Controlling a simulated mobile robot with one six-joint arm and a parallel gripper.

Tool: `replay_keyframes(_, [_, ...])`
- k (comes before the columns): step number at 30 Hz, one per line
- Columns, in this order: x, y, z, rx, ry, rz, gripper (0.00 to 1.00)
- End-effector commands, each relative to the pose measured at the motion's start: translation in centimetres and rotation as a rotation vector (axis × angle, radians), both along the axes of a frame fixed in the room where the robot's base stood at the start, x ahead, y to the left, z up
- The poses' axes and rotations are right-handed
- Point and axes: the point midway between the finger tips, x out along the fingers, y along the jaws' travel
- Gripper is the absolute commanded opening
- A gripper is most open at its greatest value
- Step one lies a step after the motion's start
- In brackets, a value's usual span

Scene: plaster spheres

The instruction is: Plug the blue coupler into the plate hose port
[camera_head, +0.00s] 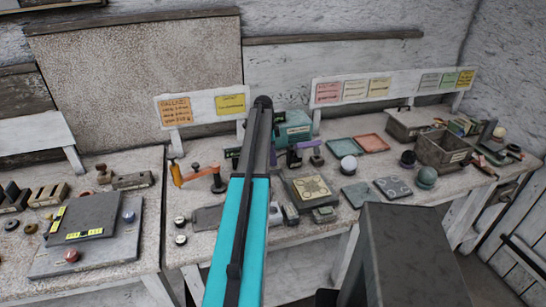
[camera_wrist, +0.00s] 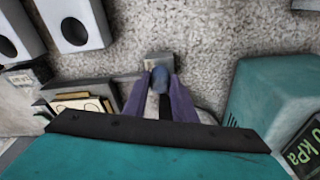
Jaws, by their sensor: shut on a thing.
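In the wrist view my gripper (camera_wrist: 160,88) has purple fingers shut on the blue coupler (camera_wrist: 160,76), which sits between the fingertips with its rounded end facing away from my wrist. A dark hose-like strip runs back from it between the fingers. A small grey block (camera_wrist: 157,60) lies just beyond the coupler; I cannot tell whether it is the hose port or whether they touch. In the head view the purple fingers of my gripper (camera_head: 293,157) show near the back of the bench, partly behind my arm. The coupler cannot be made out there.
A teal box with a kPa display (camera_wrist: 268,100) stands close on the right in the wrist view. A pale yellow plate on a dark block (camera_head: 310,187) stands at the bench front. Red and green trays (camera_head: 372,143) lie to the right. Grey blocks with dark holes (camera_wrist: 72,22) are at upper left.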

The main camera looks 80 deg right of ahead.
Motion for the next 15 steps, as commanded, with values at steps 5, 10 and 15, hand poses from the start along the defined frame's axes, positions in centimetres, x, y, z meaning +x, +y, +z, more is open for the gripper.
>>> replay_keyframes(5, [0.0, 0.0, -0.33, 0.0, 0.0, 0.0, 0.0])
replay_keyframes(10, [0.01, 0.0, -0.56, 0.0, 0.0, 0.0, 0.26])
replay_keyframes(15, [0.01, 0.0, -0.51, 0.0, 0.0, 0.0, 0.46])
